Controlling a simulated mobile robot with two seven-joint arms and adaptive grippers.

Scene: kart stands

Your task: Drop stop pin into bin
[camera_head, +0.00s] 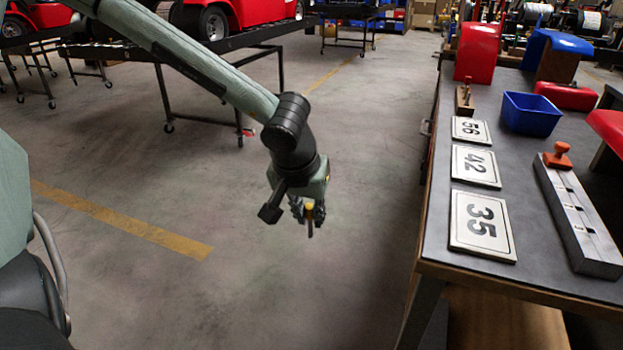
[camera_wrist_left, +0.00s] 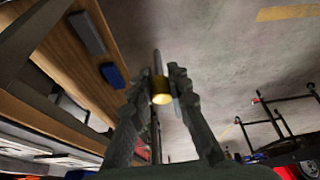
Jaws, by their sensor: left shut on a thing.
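My left gripper (camera_head: 307,212) hangs over the open floor, left of the workbench. It is shut on the stop pin (camera_head: 310,229), which is small and partly hidden by the fingers. In the left wrist view the pin's brass-coloured collar (camera_wrist_left: 161,92) and grey shaft sit between the two dark fingers. A blue open bin (camera_head: 531,114) stands on the bench, well to the right of and beyond the gripper. The bin looks empty from here. My right gripper is not in view.
The dark bench top (camera_head: 437,225) holds number plates 56, 42 and 35 (camera_head: 481,226) along its near-left edge. A grey block (camera_head: 580,220) with a red-orange knob lies to the right. Red karts on black stands (camera_head: 262,40) stand at the back left.

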